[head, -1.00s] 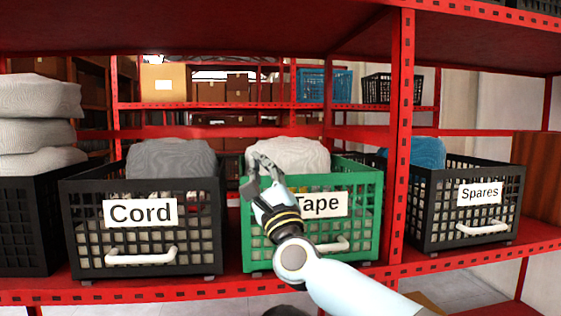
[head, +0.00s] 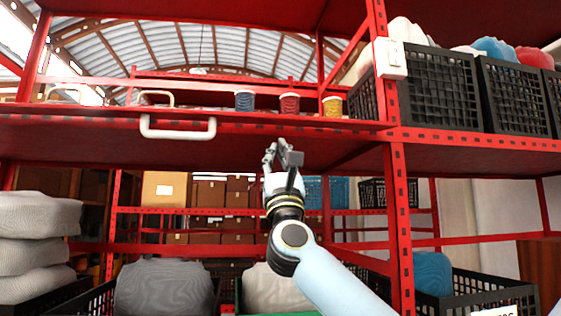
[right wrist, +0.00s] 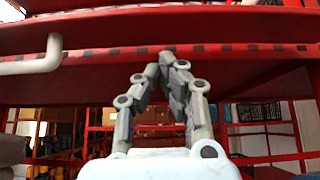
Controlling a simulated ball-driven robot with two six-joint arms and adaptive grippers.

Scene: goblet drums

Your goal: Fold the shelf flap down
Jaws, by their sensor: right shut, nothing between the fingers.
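The shelf flap (head: 90,137) is a red panel lying about level at the upper left in the head view, with its underside showing. A white handle (head: 178,133) hangs on its front edge; the handle also shows at the upper left in the right wrist view (right wrist: 33,63). My right gripper (head: 278,150) is shut and empty, pointing up just below the flap's front edge, to the right of the handle. In the right wrist view its fingertips (right wrist: 165,62) meet near the red edge; I cannot tell whether they touch it. My left gripper is not in view.
Black crates (head: 438,85) stand at the upper right beside a red post (head: 399,220) with a white box (head: 391,59). Crates with grey sacks (head: 163,287) stand below.

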